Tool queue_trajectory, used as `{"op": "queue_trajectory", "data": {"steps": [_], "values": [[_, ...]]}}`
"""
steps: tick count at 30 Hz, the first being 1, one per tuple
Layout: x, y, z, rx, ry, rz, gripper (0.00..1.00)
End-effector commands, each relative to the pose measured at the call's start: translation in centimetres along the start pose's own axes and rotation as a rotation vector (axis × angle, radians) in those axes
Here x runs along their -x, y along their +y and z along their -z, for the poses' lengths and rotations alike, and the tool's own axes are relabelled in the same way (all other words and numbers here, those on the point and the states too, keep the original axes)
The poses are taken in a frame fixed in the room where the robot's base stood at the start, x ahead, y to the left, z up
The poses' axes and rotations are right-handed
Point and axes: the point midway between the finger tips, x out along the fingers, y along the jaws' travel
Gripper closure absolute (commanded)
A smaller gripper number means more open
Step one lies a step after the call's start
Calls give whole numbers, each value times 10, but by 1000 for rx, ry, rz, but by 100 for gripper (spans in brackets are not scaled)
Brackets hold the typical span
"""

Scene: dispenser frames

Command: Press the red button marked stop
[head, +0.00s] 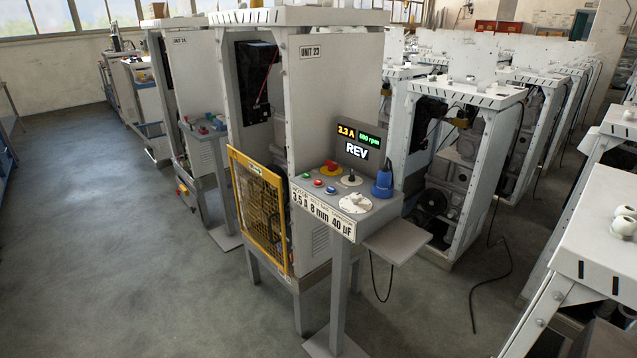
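A grey control panel (378,207) stands on a post in front of the machine labelled UNIT 23 (345,75). Along its left part sit a small green button (305,175), a small red button (317,183) and a small blue button (330,190). A larger red mushroom-shaped button (331,166) on a yellow base sits behind them. Any marking beside the buttons is too small to read, so I cannot tell which red one says stop. My gripper is not in view.
The panel also has a black knob (351,176), a white dial (355,203) and a blue device (382,184). A display (357,146) reads 3.3 A and REV. A yellow mesh guard (258,207) and side shelf (398,241) flank it. Open floor (120,270) lies left.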

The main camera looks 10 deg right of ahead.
Motion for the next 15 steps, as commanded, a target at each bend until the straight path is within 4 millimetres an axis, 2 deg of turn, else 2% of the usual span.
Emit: {"op": "queue_trajectory", "data": {"steps": [4, 6, 9, 15], "values": [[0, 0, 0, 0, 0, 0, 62], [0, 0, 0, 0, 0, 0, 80], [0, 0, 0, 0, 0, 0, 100], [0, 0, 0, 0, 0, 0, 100]]}}
